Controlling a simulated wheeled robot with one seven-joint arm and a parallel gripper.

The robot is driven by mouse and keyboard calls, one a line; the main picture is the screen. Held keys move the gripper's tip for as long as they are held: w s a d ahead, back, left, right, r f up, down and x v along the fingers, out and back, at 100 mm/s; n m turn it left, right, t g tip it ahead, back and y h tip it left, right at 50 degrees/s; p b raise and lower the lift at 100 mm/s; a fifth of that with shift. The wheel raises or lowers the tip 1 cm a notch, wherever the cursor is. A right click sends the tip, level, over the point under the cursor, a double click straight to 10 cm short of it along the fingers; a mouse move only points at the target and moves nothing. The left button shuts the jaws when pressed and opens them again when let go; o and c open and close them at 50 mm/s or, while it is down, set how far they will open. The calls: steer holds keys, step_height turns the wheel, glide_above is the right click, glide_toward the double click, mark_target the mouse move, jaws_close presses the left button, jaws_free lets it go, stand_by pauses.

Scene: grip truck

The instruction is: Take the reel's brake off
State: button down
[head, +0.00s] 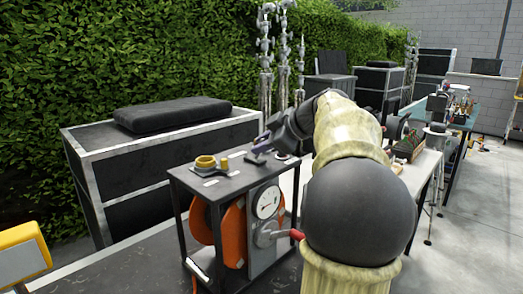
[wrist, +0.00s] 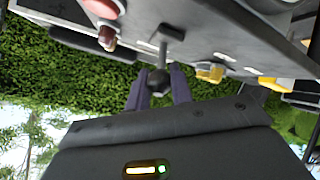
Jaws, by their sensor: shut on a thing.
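A dark metal stand (head: 222,187) has an orange reel (head: 234,232) under its top. Its grey front panel (head: 265,232) carries a round white gauge (head: 265,203) and a crank with a red handle (head: 297,234). My gripper (head: 263,146) is at the back right of the stand's top. In the wrist view my gripper's purple fingers (wrist: 158,90) close around the dark knob (wrist: 158,77) of a short grey lever (wrist: 164,54) that rises from the top. The fingers partly hide the knob. Which control is the brake is not marked legibly.
A yellow ring-shaped part (head: 205,162) and a small yellow cylinder stand on the same top. A black case (head: 165,135) with a pad stands behind left. A workbench (head: 425,165) with gear is to the right. A yellow box (head: 22,255) sits at the near left.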

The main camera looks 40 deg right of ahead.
steer(key=shift+f, duration=0.1)
steer(key=c, duration=1.3)
jaws_free()
steer(key=shift+s, duration=0.15)
steer(key=v, duration=1.7)
steer(key=shift+s+p, duration=0.1)
steer(key=shift+p, duration=0.2)
